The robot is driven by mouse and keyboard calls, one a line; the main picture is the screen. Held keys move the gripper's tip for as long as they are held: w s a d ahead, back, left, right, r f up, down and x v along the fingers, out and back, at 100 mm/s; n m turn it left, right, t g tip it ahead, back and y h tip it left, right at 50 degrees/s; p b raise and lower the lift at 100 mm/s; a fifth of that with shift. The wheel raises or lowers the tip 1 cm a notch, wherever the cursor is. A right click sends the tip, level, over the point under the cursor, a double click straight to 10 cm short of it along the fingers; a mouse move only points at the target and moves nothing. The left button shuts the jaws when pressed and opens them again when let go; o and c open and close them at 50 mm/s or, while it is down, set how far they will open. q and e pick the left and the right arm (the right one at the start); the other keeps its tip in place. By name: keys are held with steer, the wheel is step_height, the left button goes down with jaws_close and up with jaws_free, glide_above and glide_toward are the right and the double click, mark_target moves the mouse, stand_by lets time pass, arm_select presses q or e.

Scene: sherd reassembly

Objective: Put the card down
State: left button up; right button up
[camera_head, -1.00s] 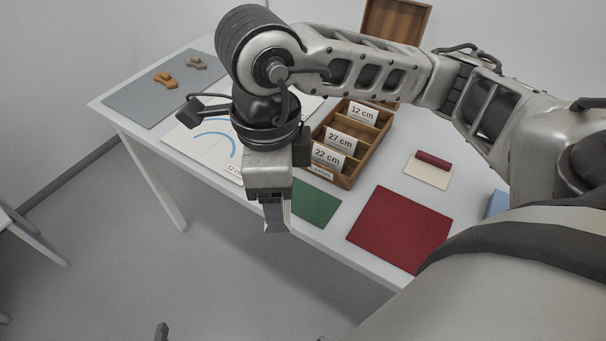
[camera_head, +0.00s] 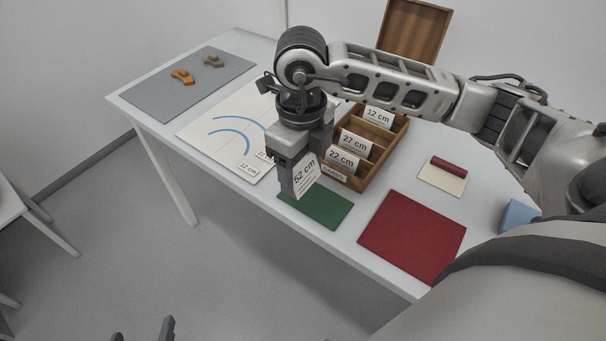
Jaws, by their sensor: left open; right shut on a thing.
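A white card marked "52 cm" (camera_head: 306,176) is held upright, slightly tilted, in my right gripper (camera_head: 291,188), which is shut on it. Card and gripper are in front of the green mat (camera_head: 325,208) in the picture, near the table's front edge; their height above it is hard to tell. A wooden card box (camera_head: 352,184) stands behind to the right, with cards marked "12 cm" (camera_head: 379,117), "27 cm" (camera_head: 356,143) and "22 cm" (camera_head: 342,161) in it. My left gripper (camera_head: 143,331) shows only its fingertips at the bottom edge, apart and empty.
A red mat (camera_head: 412,238) lies right of the green one. A cream pad with a dark red roll (camera_head: 447,166) and a blue block (camera_head: 518,215) are farther right. A white chart sheet (camera_head: 205,129) and a grey mat with sherds (camera_head: 150,98) lie left.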

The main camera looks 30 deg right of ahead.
mark_target(303, 166)
steer(key=w+f, duration=0.1)
steer(key=d+f, duration=0.1)
steer(key=shift+w+d+f, duration=0.1)
steer(key=shift+w+f, duration=0.2)
steer(key=shift+w, duration=0.05)
step_height(303, 166, down, 3)
steer(key=shift+w+d+f, duration=0.1)
steer(key=shift+f, duration=0.05)
steer(key=shift+f, duration=0.2)
steer(key=o, duration=1)
steer(key=shift+c, duration=0.2)
steer(key=shift+r, duration=0.15)
